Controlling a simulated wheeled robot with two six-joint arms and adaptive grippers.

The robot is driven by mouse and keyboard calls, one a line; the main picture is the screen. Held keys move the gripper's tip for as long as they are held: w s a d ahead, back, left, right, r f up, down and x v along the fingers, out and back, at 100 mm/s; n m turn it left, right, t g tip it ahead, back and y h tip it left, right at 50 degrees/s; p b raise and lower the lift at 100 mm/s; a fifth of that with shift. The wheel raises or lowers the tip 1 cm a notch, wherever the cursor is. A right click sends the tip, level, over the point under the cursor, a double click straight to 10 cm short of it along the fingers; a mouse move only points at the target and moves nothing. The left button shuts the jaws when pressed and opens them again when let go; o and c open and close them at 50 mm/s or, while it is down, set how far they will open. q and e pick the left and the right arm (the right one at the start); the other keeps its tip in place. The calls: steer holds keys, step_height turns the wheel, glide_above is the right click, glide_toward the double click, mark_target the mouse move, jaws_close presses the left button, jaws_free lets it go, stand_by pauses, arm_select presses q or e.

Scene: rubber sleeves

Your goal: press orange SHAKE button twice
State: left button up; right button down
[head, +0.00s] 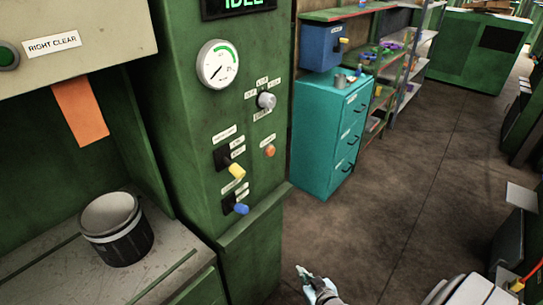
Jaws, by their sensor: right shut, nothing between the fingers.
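An orange round button (269,150) sits on the green machine column (190,120), right of the switches. A small label is above it, too small to read. My right gripper (303,271) is at the bottom of the head view, below and to the right of the button, well apart from it. Its fingers are shut and empty. My left gripper is not in view.
The column also carries a gauge (217,63), a grey knob (266,101), a yellow-tipped lever (237,171) and a blue-tipped lever (241,209). A display (239,6) reads IDLE, partly cut off. A bucket (118,228) stands on the left bench. A teal cabinet (312,150) is behind.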

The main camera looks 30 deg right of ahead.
mark_target(271, 152)
steer(key=w+d+r+m+t+h, duration=0.1)
steer(key=w+d+r+t+h, duration=0.1)
steer(key=r, duration=0.8)
steer(key=w+d+r+m+t+h+b, duration=0.1)
steer(key=w+d+r+m+t+h, duration=0.1)
steer(key=r, duration=0.9)
steer(key=w+d+r+m+t+h+b, duration=0.1)
steer(key=w+d+r+m+t+h, duration=0.1)
steer(key=w+r+t, duration=0.4)
step_height(271, 152, up, 6)
steer(key=shift+w+d+f, duration=0.25)
steer(key=shift+w+d, duration=0.5)
steer(key=w+a+b, duration=0.2)
steer(key=w+b, duration=0.3)
steer(key=w, duration=0.3)
steer(key=shift+w+a+b, duration=0.25)
steer(key=shift+a+b, duration=0.05)
steer(key=shift+b, duration=0.05)
steer(key=shift+w+f, duration=0.1)
steer(key=shift+w, duration=0.05)
